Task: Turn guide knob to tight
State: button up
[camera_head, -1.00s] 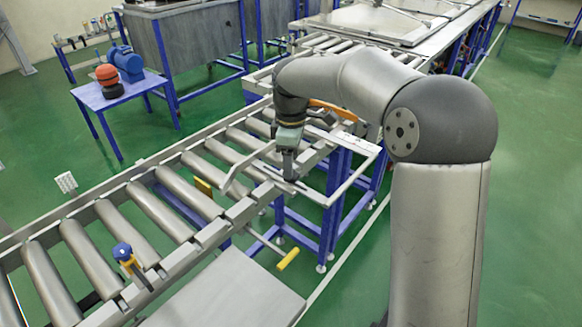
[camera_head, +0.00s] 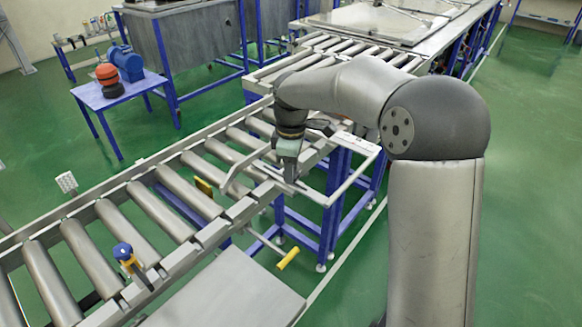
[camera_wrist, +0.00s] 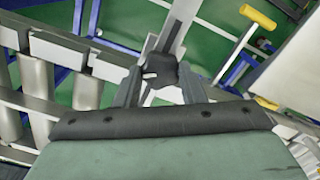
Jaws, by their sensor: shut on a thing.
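The guide knob (camera_wrist: 160,68) is a small dark knob on a grey metal bracket (camera_wrist: 181,22) in the wrist view. My gripper (camera_wrist: 162,86) has one finger on each side of it and is shut on it. In the head view my gripper (camera_head: 289,174) points down at the near side rail of the roller conveyor. There the knob is hidden by the gripper. I cannot read the knob's turn angle.
The roller conveyor (camera_head: 150,208) runs from lower left to upper right. A yellow-handled lever (camera_head: 288,258) sticks out below the gripper. A blue-topped knob (camera_head: 122,251) stands on the near rail. A light metal frame (camera_head: 350,180) is right of the gripper.

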jog(key=shift+m, duration=0.3)
jog(key=m, duration=0.4)
jog(key=shift+m, duration=0.3)
jog(key=m, duration=0.5)
jog(key=shift+r+m, duration=0.1)
jog(key=shift+m, duration=0.2)
jog(key=m, duration=0.5)
jog(key=shift+p, duration=0.3)
jog(key=m, duration=0.5)
jog(key=shift+w+m, duration=0.1)
jog(key=shift+m, duration=0.3)
jog(key=o, duration=1)
